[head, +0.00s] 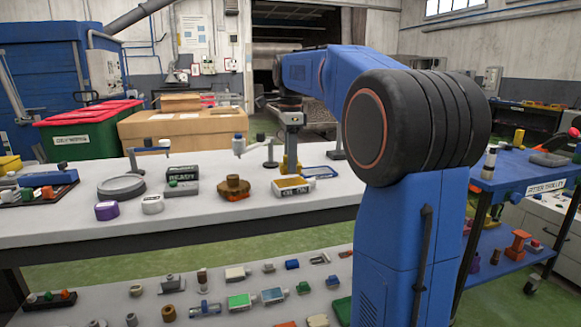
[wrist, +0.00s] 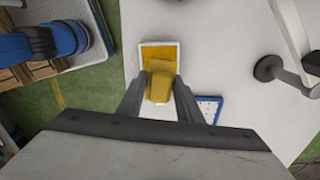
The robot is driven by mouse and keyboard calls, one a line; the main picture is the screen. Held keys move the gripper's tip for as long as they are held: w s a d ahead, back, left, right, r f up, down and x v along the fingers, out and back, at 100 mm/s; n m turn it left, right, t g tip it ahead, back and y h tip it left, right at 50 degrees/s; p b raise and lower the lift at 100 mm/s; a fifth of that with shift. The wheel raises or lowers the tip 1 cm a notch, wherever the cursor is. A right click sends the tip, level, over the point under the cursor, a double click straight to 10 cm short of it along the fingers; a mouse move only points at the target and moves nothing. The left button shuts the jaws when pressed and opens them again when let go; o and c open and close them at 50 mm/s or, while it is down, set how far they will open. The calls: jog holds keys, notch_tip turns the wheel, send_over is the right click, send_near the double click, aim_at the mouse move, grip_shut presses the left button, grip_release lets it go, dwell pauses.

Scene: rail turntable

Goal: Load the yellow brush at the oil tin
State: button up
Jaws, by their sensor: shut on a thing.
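My gripper (head: 291,150) is shut on the yellow brush (wrist: 159,88), which sits between both fingers in the wrist view. In the head view the brush (head: 290,166) hangs below the gripper, directly by the oil tin (head: 293,189). The oil tin is a shallow white box with an amber inside and a dark label on its front. In the wrist view the tin (wrist: 172,46) lies under and just beyond the brush, which hides its near part. I cannot tell whether the brush touches the oil.
A blue-framed tray (wrist: 209,108) lies close to the tin's right. A brown round-topped block (head: 233,187) and a READY sign (head: 181,181) stand to its left in the head view. A grey stand (head: 239,146) rises behind. A blue trolley (head: 525,170) is at right.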

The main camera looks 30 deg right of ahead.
jog(key=shift+r, duration=1.9)
